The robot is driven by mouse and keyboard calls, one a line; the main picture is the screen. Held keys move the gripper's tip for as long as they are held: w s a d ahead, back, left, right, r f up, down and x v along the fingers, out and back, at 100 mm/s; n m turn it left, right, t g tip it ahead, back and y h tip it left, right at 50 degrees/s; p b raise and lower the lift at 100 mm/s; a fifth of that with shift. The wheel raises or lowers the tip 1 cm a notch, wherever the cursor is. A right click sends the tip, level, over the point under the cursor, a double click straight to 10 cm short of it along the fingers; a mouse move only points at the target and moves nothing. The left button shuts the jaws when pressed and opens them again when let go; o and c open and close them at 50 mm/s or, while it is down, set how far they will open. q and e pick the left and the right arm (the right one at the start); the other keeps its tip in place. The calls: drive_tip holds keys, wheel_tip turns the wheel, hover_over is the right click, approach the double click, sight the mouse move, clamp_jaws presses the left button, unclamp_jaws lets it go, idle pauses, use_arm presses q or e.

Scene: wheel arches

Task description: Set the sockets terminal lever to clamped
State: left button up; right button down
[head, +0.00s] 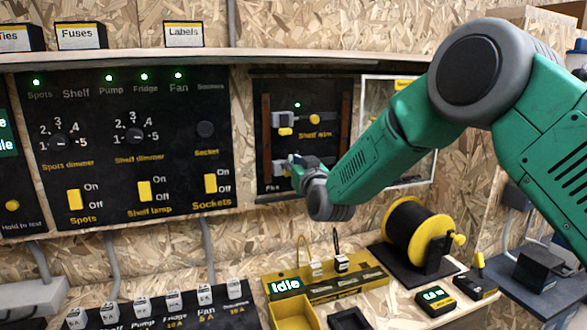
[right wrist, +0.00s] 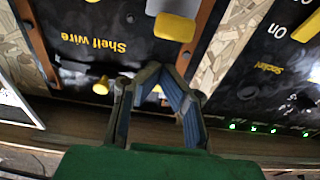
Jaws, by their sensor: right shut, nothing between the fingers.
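The black terminal panel (head: 325,92) has a row labelled "Shelf wire" with a grey block (head: 283,119), a yellow lever tab and a yellow knob (head: 314,119). A lower row is mostly hidden by my right gripper, and its label is cut off; I cannot read "Sockets" on this panel. My right gripper (head: 294,164) is shut and empty in front of this lower part. In the right wrist view, its fingertips (right wrist: 155,74) appear near a yellow tab (right wrist: 175,27) and a yellow knob (right wrist: 102,86), with the lettering upside down. Contact cannot be told. My left gripper is out of view.
Left of it, a switch panel (head: 120,115) carries dimmers and a yellow Sockets switch (head: 210,183). A shelf (head: 270,57) runs above. Below stand a yellow tray (head: 293,313), a yellow spool (head: 408,228) and a black fuse strip (head: 165,315).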

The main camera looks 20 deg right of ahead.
drive_tip(key=shift+w+a+f, duration=0.1)
drive_tip(key=shift+w+f, duration=0.1)
drive_tip(key=shift+f, duration=0.3)
drive_tip(key=shift+w+a+f, duration=0.1)
drive_tip(key=shift+w+f, duration=0.05)
drive_tip(key=shift+f, duration=0.3)
drive_tip(key=shift+d, duration=0.1)
wheel_tip(320, 180, down, 10)
drive_tip(key=s+t+b, duration=0.2)
drive_tip(key=t+b, duration=0.7)
drive_tip(key=b, duration=1)
drive_tip(key=s, duration=1.1)
drive_tip(key=shift+s+d+r, duration=0.2)
drive_tip(key=shift+s, duration=0.2)
